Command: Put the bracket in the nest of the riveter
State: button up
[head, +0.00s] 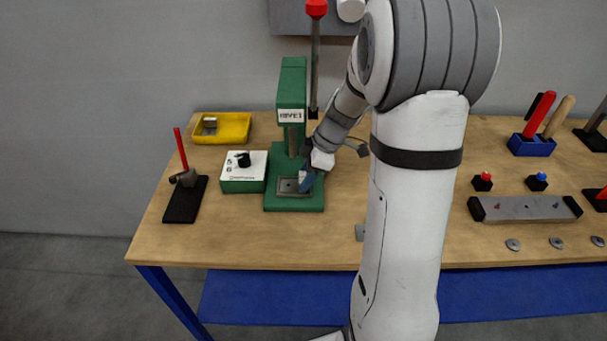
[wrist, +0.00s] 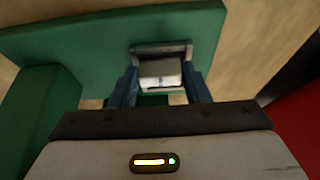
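The green riveter (head: 293,100) stands on the left part of the table. Its nest, a grey plate (head: 287,186), lies on the green base. My gripper (head: 306,181) is low over the right side of this nest. In the wrist view, its two blue fingers (wrist: 162,86) are on either side of a small grey bracket (wrist: 161,70) and appear to touch it. The nest's grey edge (wrist: 160,47) shows just beyond the bracket. The fingers hide part of the nest, and I cannot tell whether the bracket is seated or just above it.
A green control box with a white top (head: 243,168) stands left of the riveter. A yellow bin (head: 222,128) holds a grey part. A red-handled tool on a black base (head: 184,196) stands at the left edge. My arm hides the table's middle.

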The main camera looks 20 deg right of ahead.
jog(key=o, duration=0.4)
jog(key=shift+r, duration=0.1)
jog(key=v, duration=1.1)
jog(key=s+a+m+h, duration=0.1)
jog(key=s+a+m, duration=0.1)
jog(key=s+m, duration=0.2)
jog(key=s+a+m+h, duration=0.1)
jog(key=s+a+m, duration=0.2)
jog(key=s+m, duration=0.2)
jog(key=s+a+m+t+h, duration=0.1)
jog(key=s+m, duration=0.4)
jog(key=s, duration=0.5)
jog(key=shift+a+f+h, duration=0.15)
jog(key=shift+a+h, duration=0.15)
jog(key=shift+a, duration=0.2)
jog(key=shift+a+f+h, duration=0.2)
jog(key=shift+a+h, duration=0.1)
jog(key=shift+a, duration=0.2)
